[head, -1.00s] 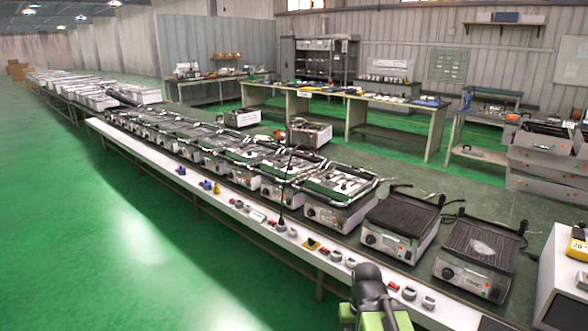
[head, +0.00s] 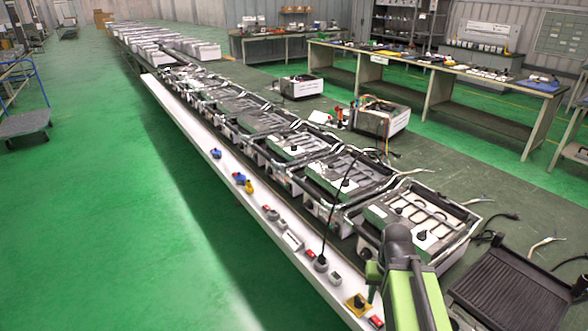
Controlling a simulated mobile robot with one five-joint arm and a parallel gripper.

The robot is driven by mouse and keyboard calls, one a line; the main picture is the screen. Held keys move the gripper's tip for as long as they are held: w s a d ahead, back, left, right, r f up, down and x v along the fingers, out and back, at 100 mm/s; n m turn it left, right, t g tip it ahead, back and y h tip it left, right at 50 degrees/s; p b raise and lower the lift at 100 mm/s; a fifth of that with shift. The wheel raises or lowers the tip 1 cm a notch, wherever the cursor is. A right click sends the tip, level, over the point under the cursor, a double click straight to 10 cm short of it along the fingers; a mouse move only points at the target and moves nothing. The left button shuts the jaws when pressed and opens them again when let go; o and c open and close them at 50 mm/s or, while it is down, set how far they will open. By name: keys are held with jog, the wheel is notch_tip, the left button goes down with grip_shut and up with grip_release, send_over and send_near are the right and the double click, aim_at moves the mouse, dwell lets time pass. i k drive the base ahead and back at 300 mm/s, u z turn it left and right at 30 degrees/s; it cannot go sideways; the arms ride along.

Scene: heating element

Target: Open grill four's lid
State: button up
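A long row of grills runs from the lower right to the far left. The nearest is a dark ribbed grill (head: 515,288), partly cut off at the right edge. Beyond it stands a grill with an exposed pale top and looped heating elements (head: 420,215); my arm covers part of its front. Another grill with a similar exposed top (head: 350,172) stands behind it, and more follow. No numbers are readable, so I cannot tell which is grill four or how its lid stands. My green and dark arm shows at the bottom right; its gripper fingers are not visible.
A narrow white ledge (head: 187,130) with switches and knobs runs along the front of the row. A thin black rod (head: 334,213) stands up from it. Green floor is open on the left, with a blue-framed cart (head: 25,122). Workbenches stand behind.

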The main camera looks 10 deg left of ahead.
aim_at(368, 178)
jog(key=u, duration=0.8)
jog(key=i, duration=1.4)
jog(key=u, duration=0.75)
